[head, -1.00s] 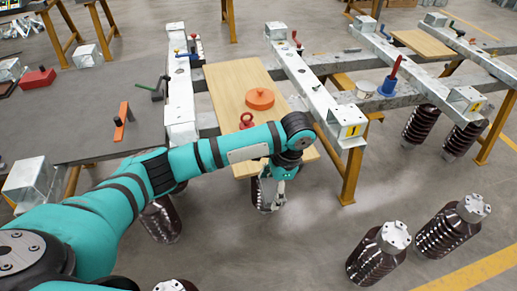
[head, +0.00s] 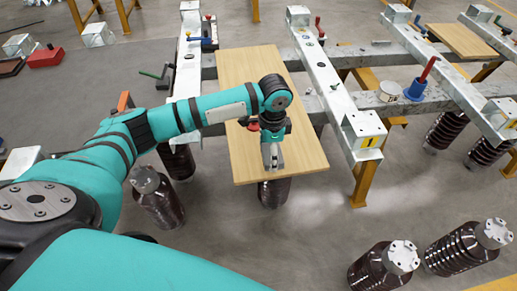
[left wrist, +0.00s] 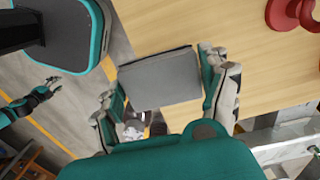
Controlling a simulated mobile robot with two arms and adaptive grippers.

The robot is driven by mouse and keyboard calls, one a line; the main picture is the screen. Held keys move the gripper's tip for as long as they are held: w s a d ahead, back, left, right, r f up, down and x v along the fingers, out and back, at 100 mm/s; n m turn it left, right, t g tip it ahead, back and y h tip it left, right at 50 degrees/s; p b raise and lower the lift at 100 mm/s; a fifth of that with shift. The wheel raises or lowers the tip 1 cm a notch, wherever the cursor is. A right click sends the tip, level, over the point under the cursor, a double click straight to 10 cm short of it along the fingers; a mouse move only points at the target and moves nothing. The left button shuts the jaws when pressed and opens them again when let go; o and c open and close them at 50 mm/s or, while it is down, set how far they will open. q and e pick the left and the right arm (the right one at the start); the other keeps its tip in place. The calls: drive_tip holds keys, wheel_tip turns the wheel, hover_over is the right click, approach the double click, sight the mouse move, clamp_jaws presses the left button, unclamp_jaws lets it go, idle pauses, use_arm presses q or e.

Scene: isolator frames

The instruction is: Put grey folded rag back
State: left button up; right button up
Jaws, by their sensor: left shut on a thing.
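The grey folded rag (left wrist: 160,78) is between the fingers of my left gripper (left wrist: 163,88) in the left wrist view. In the head view my left gripper (head: 272,160) points down over the front part of a light wooden board (head: 302,150), with the rag (head: 272,156) showing as a small grey patch. The gap between rag and board is unclear. My right gripper (left wrist: 42,94) is small at the left of the left wrist view; its jaw state is unclear.
A red ring-shaped thing (left wrist: 290,12) lies on the board near the rag. Metal beams (head: 325,75) flank the board. A blue holder with a red handle (head: 416,91) and a white cup (head: 390,91) stand right. Brown ribbed insulators (head: 385,266) stand on the floor.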

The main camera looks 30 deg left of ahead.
use_arm(q)
hover_over(258, 158)
drive_tip(key=shift+d+f, duration=0.2)
drive_tip(key=shift+f, duration=0.05)
drive_tip(key=shift+a, duration=0.15)
wheel_tip(258, 158, down, 3)
drive_tip(key=shift+r, duration=0.1)
drive_tip(key=shift+f, duration=0.35)
drive_tip(key=o, duration=1.5)
drive_tip(key=shift+o, duration=0.2)
use_arm(e)
drive_tip(key=shift+w+a+r, duration=0.1)
drive_tip(key=shift+w+r, duration=0.25)
drive_tip(key=shift+w, duration=0.5)
